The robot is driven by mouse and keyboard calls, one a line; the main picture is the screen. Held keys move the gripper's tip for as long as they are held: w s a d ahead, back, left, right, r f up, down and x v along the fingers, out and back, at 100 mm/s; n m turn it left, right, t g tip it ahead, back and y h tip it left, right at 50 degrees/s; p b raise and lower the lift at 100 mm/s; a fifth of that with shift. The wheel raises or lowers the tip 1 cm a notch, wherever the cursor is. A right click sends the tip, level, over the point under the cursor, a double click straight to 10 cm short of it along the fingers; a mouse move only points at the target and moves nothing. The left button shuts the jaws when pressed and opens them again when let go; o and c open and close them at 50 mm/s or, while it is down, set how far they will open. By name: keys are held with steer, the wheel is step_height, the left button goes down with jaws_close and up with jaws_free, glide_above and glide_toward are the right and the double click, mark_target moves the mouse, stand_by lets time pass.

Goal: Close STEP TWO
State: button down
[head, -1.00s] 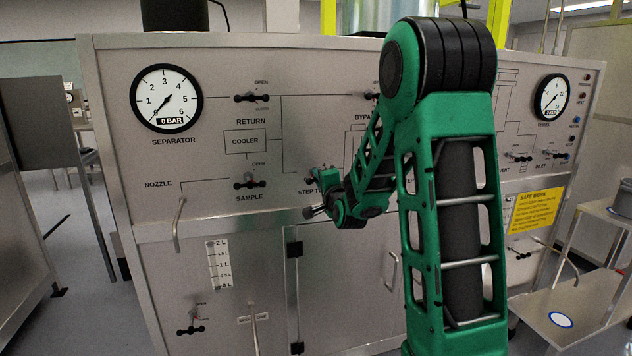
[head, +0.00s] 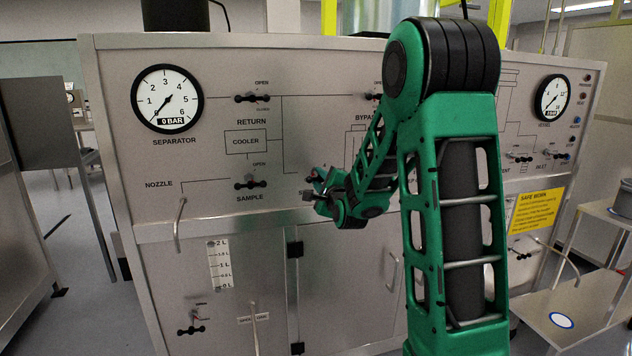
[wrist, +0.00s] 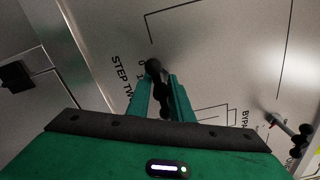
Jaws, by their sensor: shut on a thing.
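The black STEP TWO valve handle (wrist: 153,66) shows in the wrist view on the steel panel, beside the printed STEP TWO label (wrist: 121,76). My gripper (wrist: 163,85) has its two green fingers on either side of the handle and is shut on it. The part of the handle between the fingers is partly hidden. In the head view my gripper (head: 318,182) is at the panel, right of the SAMPLE valve, and covers the STEP TWO handle and label.
The SAMPLE valve (head: 250,182) and RETURN valve (head: 252,97) sit left of my gripper. The BYPASS valve (wrist: 288,128) is nearby in the wrist view. The separator gauge (head: 166,98) reads near zero. A nozzle pipe (head: 179,222) sticks out at left.

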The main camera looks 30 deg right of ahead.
steer(key=shift+f, duration=0.2)
steer(key=c, duration=1.8)
jaws_free()
steer(key=shift+r, duration=0.1)
steer(key=v, duration=1)
steer(key=shift+s+a, duration=0.15)
steer(key=shift+s, duration=0.2)
